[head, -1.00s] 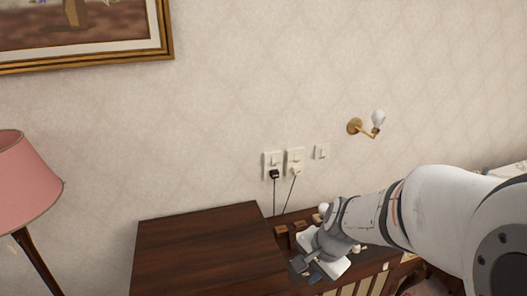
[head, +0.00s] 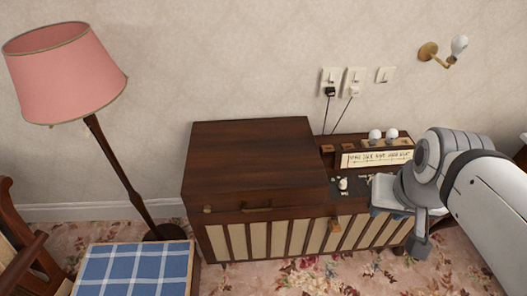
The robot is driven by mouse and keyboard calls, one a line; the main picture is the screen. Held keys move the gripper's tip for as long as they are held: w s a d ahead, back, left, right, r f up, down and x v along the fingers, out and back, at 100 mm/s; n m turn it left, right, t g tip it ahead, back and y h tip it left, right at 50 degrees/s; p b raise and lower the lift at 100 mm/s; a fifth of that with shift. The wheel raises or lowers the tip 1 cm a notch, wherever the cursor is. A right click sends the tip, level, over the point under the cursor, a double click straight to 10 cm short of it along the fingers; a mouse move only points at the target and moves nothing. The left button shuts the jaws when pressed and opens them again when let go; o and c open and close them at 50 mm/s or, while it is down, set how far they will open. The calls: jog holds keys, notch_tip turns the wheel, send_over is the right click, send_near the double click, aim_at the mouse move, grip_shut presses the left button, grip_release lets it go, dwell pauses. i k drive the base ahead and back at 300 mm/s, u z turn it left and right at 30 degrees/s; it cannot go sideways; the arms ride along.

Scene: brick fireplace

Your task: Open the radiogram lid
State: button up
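The radiogram (head: 290,238) is a dark wooden cabinet with a cream slatted front, standing against the wall. Its lid (head: 258,150) is the raised dark brown top on the left part, and it looks shut and flat. A handle (head: 257,209) shows on the front edge below the lid, with a small round brass-coloured knob (head: 208,209) at its left. My gripper (head: 402,212) is over the right end of the radiogram, right of the lid and apart from it. Its fingers are partly hidden and blend with my wrist, so I cannot tell their opening.
A pink floor lamp (head: 66,75) stands left of the radiogram. A blue checked seat or table top (head: 135,272) is at front left. Small white items (head: 343,184) and a lettered panel (head: 378,157) are on the radiogram's right side. Wall sockets (head: 331,82) have cords running down behind.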

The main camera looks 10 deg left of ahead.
aim_at(265, 164)
jog(key=z, duration=0.25)
jog(key=k, duration=1.2)
jog(key=u, duration=0.75)
jog(key=i, duration=1)
jog(key=u, duration=0.05)
